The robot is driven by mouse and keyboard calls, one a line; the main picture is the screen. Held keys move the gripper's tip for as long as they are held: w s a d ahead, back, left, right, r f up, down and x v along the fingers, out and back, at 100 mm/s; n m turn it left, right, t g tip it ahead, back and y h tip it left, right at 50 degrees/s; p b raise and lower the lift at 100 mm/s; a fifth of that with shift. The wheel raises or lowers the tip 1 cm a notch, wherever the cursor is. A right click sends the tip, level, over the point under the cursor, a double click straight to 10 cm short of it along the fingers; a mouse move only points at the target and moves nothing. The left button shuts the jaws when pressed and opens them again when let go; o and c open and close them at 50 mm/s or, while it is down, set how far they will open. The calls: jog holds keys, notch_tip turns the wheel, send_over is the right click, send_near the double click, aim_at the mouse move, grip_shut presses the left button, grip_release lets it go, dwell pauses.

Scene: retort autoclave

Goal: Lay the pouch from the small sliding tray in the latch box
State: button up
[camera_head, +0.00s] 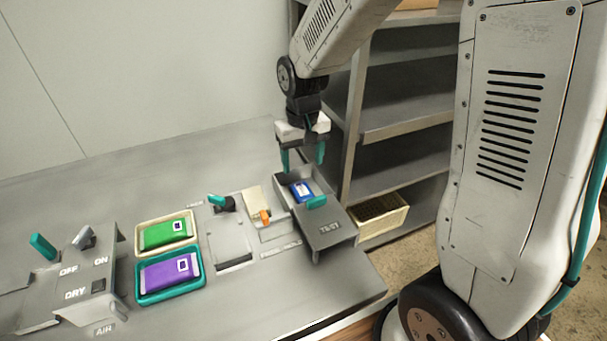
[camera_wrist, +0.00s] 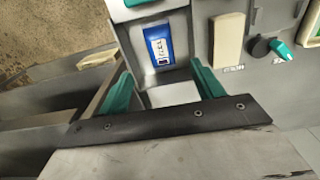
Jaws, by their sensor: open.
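A blue pouch (camera_head: 301,191) with a white label lies inside the small sliding tray (camera_head: 284,190), whose grey housing is marked TEST and has a teal handle (camera_head: 316,202). The pouch also shows in the wrist view (camera_wrist: 159,45). My gripper (camera_head: 303,158) is open and empty, above the back part of the tray and apart from the pouch. In the wrist view my gripper (camera_wrist: 161,72) has a teal finger on each side of the tray. Left of the tray is a low grey fixture with a raised cream lid (camera_head: 254,200) and an orange piece (camera_head: 265,216), seemingly the latch box. Its inside is hard to make out.
A green pouch (camera_head: 165,233) lies in a cream tray and a purple pouch (camera_head: 171,272) in a teal tray, farther left. A teal-handled lever (camera_head: 218,200) stands between. A switch panel (camera_head: 90,280) is at the left. A shelf rack (camera_head: 395,120) stands behind right.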

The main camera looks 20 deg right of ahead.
jog(key=s+d+r, duration=0.2)
jog(key=s+r, duration=1)
jog(key=r, duration=0.1)
jog(key=s+d+r+t, duration=0.1)
jog(key=s+r, duration=0.1)
jog(key=s, duration=1.1)
jog(key=shift+d+r, duration=0.15)
jog(key=shift+r, duration=0.25)
